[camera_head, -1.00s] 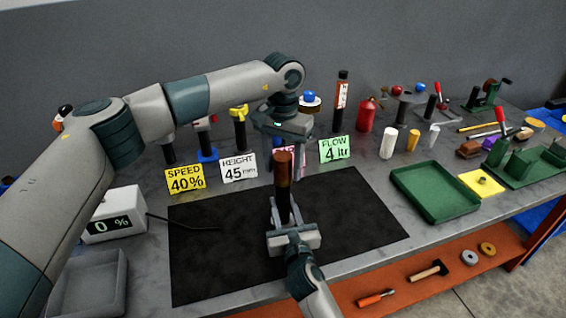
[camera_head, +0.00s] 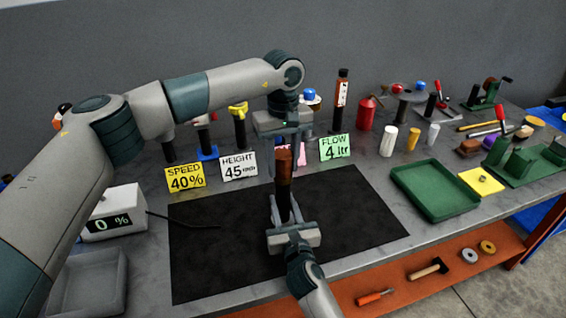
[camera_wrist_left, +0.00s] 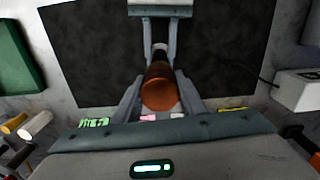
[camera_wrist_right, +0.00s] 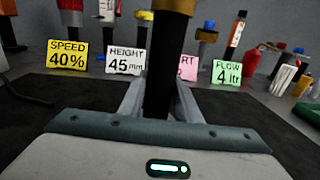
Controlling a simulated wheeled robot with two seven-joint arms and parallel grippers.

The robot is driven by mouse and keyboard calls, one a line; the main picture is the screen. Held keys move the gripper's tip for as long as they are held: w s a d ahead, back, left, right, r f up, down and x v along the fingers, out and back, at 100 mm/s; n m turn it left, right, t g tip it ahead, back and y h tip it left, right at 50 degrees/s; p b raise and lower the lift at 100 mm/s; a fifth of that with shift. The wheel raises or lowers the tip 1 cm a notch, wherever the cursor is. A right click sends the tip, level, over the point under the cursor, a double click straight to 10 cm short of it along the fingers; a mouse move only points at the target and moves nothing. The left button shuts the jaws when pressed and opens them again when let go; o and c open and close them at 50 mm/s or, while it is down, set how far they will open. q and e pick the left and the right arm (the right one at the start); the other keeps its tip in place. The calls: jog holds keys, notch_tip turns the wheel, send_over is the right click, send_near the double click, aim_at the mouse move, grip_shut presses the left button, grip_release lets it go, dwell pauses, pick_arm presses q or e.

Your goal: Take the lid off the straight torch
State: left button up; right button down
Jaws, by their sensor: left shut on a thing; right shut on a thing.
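The straight torch stands upright over the dark mat, with a black body (camera_head: 284,203) and a brown, copper-coloured lid (camera_head: 284,168) on top. My left gripper (camera_head: 286,155) is above it, its fingers shut on the lid from either side. In the left wrist view the round lid top (camera_wrist_left: 160,95) lies between those fingers. My right gripper (camera_head: 284,216) is shut on the lower black body from the front. In the right wrist view the body (camera_wrist_right: 160,85) rises between its fingers, with the brown lid (camera_wrist_right: 173,5) cut off at the top.
A dark mat (camera_head: 210,260) covers the middle of the bench. Number cards, including a yellow speed card (camera_head: 185,178) and green flow card (camera_head: 335,148), stand behind. A green tray (camera_head: 435,190) is at right. A display box (camera_head: 113,215) and grey tray (camera_head: 85,285) are at left.

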pick_arm(q)
jog(key=n, duration=1.1)
jog(key=shift+n, duration=0.4)
jog(key=n, duration=0.6)
jog(key=shift+r, duration=0.1)
jog(key=n, duration=1.5)
jog(key=shift+n, duration=0.4)
pick_arm(e)
jog(key=shift+s, duration=0.1)
pick_arm(q)
jog(key=n, duration=1)
jog(key=shift+n, duration=0.4)
jog(key=shift+r, duration=0.1)
